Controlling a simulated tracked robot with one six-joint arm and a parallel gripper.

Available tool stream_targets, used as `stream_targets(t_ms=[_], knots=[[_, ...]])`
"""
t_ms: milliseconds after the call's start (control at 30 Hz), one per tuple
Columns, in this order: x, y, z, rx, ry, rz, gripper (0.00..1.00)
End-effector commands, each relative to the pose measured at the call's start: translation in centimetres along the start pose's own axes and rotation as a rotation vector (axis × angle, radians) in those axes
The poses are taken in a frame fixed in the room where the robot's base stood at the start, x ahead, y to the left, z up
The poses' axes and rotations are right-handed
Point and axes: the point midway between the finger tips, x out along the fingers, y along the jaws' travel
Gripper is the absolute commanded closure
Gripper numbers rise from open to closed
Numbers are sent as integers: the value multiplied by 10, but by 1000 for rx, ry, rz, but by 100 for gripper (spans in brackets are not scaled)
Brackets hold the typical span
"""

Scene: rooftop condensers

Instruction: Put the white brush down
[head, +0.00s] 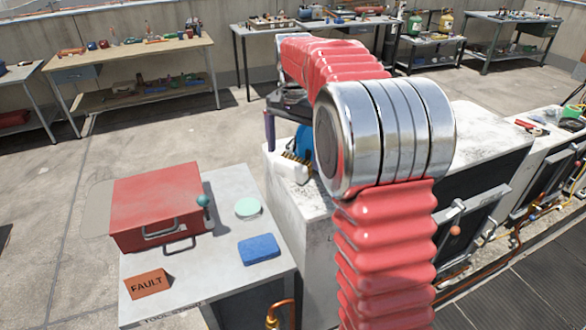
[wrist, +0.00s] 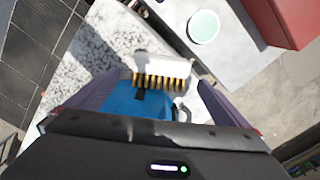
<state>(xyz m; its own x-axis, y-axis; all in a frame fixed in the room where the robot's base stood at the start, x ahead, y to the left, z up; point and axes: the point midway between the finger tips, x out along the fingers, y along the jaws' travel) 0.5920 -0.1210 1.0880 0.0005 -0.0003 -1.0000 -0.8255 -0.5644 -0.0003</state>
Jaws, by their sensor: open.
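The white brush (head: 288,168), with a row of brown bristles, is at the near left edge of the pale condenser top (head: 306,200). In the wrist view the brush (wrist: 162,68) lies across the space just ahead of my fingertips, bristles facing my palm. My gripper (wrist: 162,80) is open, with one purple finger on each side. In the head view my gripper (head: 285,137) is just behind the brush, partly hidden by my arm. I cannot tell whether the brush touches a finger.
A blue object (wrist: 135,100) with a dark patch sits between my fingers. The grey stand at left holds a red case (head: 155,200), a FAULT sign (head: 149,284), a mint disc (head: 248,207) and a blue sponge (head: 259,249). Workbenches line the back wall.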

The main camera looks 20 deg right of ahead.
Motion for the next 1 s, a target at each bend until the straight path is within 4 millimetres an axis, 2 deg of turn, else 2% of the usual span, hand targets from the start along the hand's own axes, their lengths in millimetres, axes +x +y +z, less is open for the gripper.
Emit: stream_targets(t_ms=[300, 400, 967, 1000], knots=[[40, 0, 3, 0, -3, 2, 0], [46, 0, 3, 0, -1, 1, 0], [47, 0, 3, 0, -1, 1, 0], [47, 0, 3, 0, -1, 1, 3]])
